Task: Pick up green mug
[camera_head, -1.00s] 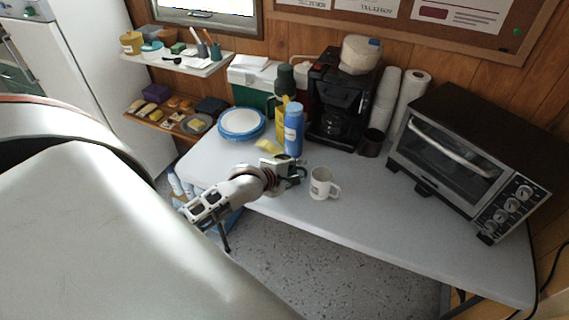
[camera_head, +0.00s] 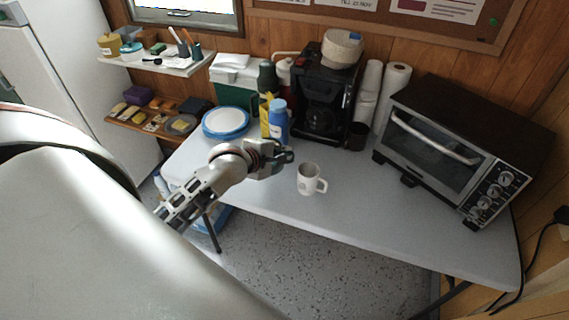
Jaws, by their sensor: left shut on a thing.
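My left gripper (camera_head: 275,156) is above the near edge of the table (camera_head: 375,220), in front of the blue bottle. It is shut on the green mug (camera_head: 286,157), of which only a small dark green part shows; the fingers hide much of it. A white mug (camera_head: 308,180) stands upright on the table just right of the gripper, apart from it. My right gripper is not in view.
A blue bottle (camera_head: 278,120), a coffee maker (camera_head: 322,105) and a dark cup (camera_head: 357,136) stand behind. Blue-rimmed plates (camera_head: 226,122) lie at the left. A toaster oven (camera_head: 450,140) fills the right. The table's front middle is clear.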

